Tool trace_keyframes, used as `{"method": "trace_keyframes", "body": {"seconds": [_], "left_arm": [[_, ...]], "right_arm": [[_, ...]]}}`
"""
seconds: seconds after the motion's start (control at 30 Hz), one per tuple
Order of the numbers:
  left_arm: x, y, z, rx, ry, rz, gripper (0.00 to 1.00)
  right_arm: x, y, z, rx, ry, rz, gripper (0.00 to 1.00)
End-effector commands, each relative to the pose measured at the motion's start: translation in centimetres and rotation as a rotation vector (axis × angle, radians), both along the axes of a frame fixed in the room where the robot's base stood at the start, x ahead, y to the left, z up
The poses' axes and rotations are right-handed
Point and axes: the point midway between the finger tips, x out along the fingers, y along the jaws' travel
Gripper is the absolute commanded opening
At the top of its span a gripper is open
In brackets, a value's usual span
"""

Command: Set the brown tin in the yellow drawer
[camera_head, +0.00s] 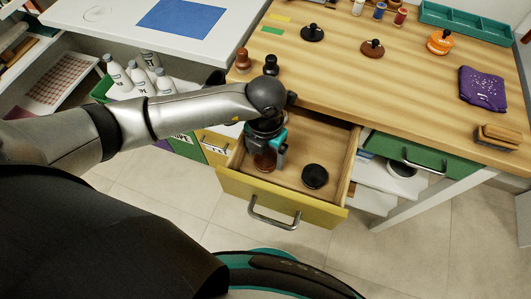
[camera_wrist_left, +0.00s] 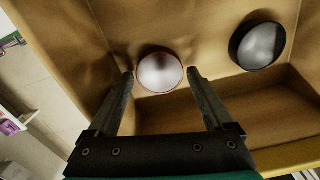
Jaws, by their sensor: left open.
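The yellow drawer (camera_head: 283,201) is pulled open under the wooden worktop. The brown tin (camera_head: 265,160) stands inside it, toward the left. My left gripper (camera_head: 265,151) reaches down into the drawer over the tin, partly hiding it. In the left wrist view the tin shows as a pale round top with a brown rim (camera_wrist_left: 160,71), between the two spread fingertips (camera_wrist_left: 160,75). The fingers are open, with gaps visible beside the tin. My right gripper is in neither view.
A round black tin (camera_head: 315,176) sits in the drawer to the right; it also shows in the left wrist view (camera_wrist_left: 258,45). A green drawer (camera_head: 425,155) is at the right. Brown (camera_head: 243,60) and black (camera_head: 271,65) small objects stand near the worktop's left edge.

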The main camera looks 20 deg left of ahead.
Motion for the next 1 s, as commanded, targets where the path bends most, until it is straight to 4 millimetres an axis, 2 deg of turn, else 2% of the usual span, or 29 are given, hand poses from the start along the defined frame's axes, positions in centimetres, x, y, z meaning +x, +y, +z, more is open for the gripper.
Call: {"method": "trace_keyframes", "body": {"seconds": [0.3, 0.5, 0.7, 1.0], "left_arm": [[0.1, 0.0, 7.2, -0.002, -0.005, 0.0, 0.85], [0.1, 0.0, 10.2, -0.001, -0.004, 0.001, 0.85], [0.1, 0.0, 11.2, 0.0, -0.002, 0.0, 0.85], [0.1, 0.0, 11.2, 0.0, -0.001, 0.001, 0.85]], "right_arm": [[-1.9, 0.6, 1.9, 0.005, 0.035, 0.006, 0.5], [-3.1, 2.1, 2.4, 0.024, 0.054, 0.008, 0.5], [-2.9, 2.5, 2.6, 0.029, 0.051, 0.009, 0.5], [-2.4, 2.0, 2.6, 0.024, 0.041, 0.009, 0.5]]}}
